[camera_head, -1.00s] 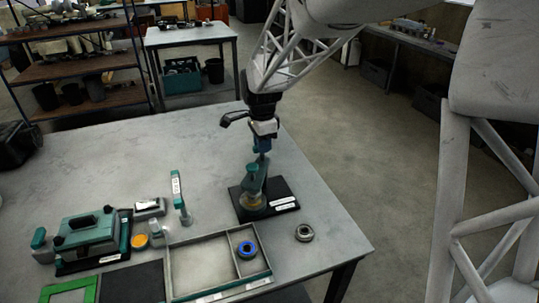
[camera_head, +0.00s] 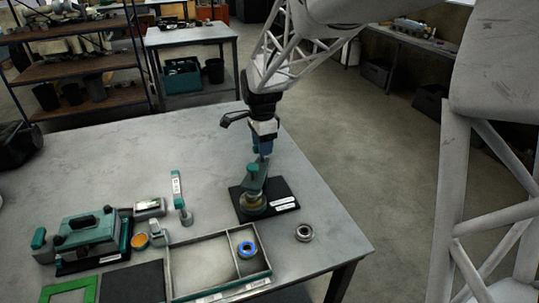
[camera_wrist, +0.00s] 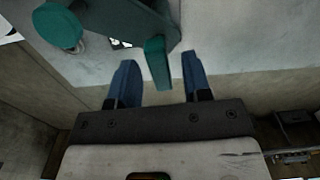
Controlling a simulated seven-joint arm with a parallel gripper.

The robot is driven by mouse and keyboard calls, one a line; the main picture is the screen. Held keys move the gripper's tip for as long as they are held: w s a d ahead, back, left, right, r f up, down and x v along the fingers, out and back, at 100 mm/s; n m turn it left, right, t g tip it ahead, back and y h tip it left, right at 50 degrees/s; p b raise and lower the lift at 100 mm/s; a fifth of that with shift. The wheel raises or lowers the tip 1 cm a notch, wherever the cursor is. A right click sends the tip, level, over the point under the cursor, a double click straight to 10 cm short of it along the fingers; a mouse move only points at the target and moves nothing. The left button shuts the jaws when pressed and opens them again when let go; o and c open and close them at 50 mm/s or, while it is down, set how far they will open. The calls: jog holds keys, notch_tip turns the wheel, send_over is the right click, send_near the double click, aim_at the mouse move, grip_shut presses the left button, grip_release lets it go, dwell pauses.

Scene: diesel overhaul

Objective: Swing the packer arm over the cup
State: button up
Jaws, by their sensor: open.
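The packer stands on a black base (camera_head: 284,200) near the right side of the table. A brass-coloured cup (camera_head: 253,204) sits on the base, with the teal packer arm (camera_head: 259,180) and its round knob above and beside it. My gripper (camera_head: 262,154) points down just above the packer. In the wrist view my gripper (camera_wrist: 160,82) has its two blue fingers apart, with a teal upright tab (camera_wrist: 157,62) between them; I cannot tell whether they touch it. A teal knob (camera_wrist: 57,25) shows at upper left there. The cup is not visible in the wrist view.
A divided tray (camera_head: 205,265) holds a blue-ringed part (camera_head: 247,249). A metal ring (camera_head: 304,233) lies to its right. A teal-handled tool (camera_head: 180,195) stands left of the packer, and a teal machine (camera_head: 85,238) is farther left. The table's back half is clear.

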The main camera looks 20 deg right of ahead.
jog(key=shift+r, duration=0.15)
jog(key=shift+r, duration=2.6)
jog(key=shift+r+m, duration=1)
jog(key=shift+r, duration=0.25)
jog(key=shift+f, duration=0.1)
jog(key=shift+f, duration=2.35)
jog(key=shift+r+n, duration=0.1)
jog(key=shift+n, duration=0.7)
jog(key=shift+f, duration=1.65)
